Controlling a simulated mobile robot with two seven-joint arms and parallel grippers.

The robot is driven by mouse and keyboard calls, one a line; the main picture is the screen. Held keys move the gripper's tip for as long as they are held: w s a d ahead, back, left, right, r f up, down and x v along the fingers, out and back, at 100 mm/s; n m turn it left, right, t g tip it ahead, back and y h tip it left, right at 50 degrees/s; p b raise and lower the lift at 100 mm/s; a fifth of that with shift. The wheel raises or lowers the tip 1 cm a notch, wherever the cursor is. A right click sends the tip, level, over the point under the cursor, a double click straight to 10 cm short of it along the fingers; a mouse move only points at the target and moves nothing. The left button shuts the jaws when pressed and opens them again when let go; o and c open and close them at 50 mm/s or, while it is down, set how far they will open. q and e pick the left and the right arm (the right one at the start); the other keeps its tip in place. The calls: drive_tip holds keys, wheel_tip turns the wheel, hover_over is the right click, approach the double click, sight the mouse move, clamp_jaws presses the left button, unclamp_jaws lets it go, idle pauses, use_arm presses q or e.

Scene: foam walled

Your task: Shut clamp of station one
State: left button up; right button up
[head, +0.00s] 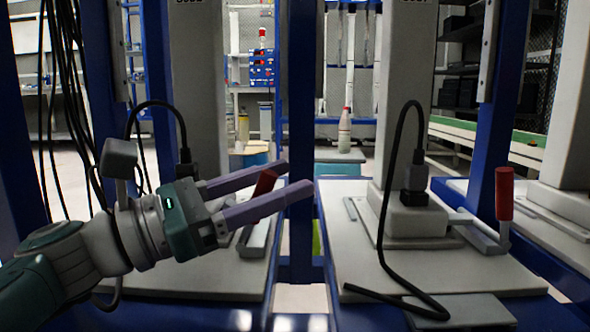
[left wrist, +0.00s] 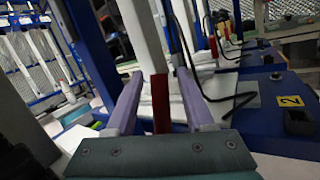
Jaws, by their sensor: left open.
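My left gripper (head: 297,176) is open over the left station's white base plate (head: 215,270). A red clamp handle (head: 265,183) shows between its two purple fingers, tilted and partly hidden by the near finger. In the left wrist view the red handle (left wrist: 160,102) stands between the open fingers (left wrist: 162,95), with a gap on both sides. Much of this clamp's lever is hidden behind my gripper. My right gripper is not in view.
A second station on the right has a white base plate (head: 350,225), a red upright handle (head: 504,193) on a metal arm, and a loose black cable (head: 385,235). Blue posts (head: 301,120) stand between the stations. A yellow label "2" (left wrist: 290,101) shows in the wrist view.

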use_arm(q)
drive_tip(key=p+v, duration=0.2)
drive_tip(key=v, duration=0.6)
drive_tip(key=shift+s+a, duration=0.1)
